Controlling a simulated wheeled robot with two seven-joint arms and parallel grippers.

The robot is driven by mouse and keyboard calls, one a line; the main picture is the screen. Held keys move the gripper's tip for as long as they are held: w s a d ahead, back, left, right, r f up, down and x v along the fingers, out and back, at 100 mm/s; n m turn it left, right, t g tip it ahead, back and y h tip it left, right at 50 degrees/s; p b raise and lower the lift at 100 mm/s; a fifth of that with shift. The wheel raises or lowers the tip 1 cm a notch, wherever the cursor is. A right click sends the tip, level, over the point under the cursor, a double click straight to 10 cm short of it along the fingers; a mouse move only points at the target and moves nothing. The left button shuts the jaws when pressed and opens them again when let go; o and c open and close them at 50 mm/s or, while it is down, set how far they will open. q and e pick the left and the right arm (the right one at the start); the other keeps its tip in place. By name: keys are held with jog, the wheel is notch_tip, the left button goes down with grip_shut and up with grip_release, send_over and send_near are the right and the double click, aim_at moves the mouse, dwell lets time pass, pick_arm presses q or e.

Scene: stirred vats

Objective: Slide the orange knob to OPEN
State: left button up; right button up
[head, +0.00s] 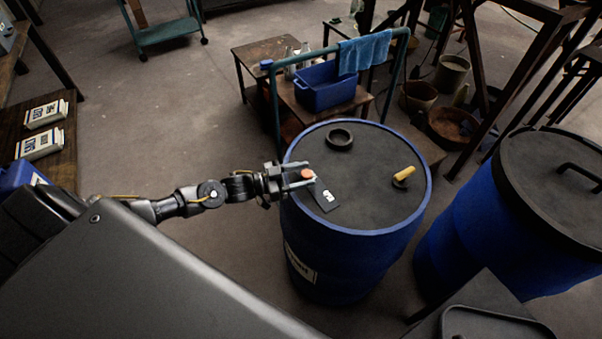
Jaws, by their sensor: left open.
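The orange knob (307,173) sits at the left part of the dark lid of a blue vat (340,250). A dark plate (325,197) with a small white label lies beside the knob, toward the front. My left gripper (309,178) reaches in from the left over the vat's rim. Its fingers are open, with the knob between or very close to their tips; I cannot tell whether they touch it. The label's wording is too small to read. My right gripper is not in view.
A black ring (339,138) and a yellow handle (404,175) are on the same lid. A second blue vat (470,225) with a black lid stands at the right. A cart with a blue bin (325,91) is behind. Open floor lies to the left.

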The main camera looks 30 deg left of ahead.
aim_at(315, 201)
pick_arm(q)
grip_shut()
jog(key=s+d+p, duration=0.1)
jog(key=d, duration=0.1)
jog(key=s+d+p, duration=0.1)
jog(key=d, duration=0.1)
jog(key=s+d, duration=0.1)
jog(key=shift+s+d+r+p, duration=0.15)
jog(key=shift+s+d+p, duration=0.1)
jog(key=shift+d+p, duration=0.15)
jog(key=shift+s+d, duration=0.2)
jog(key=shift+d, duration=0.15)
jog(key=shift+f, duration=0.2)
grip_release()
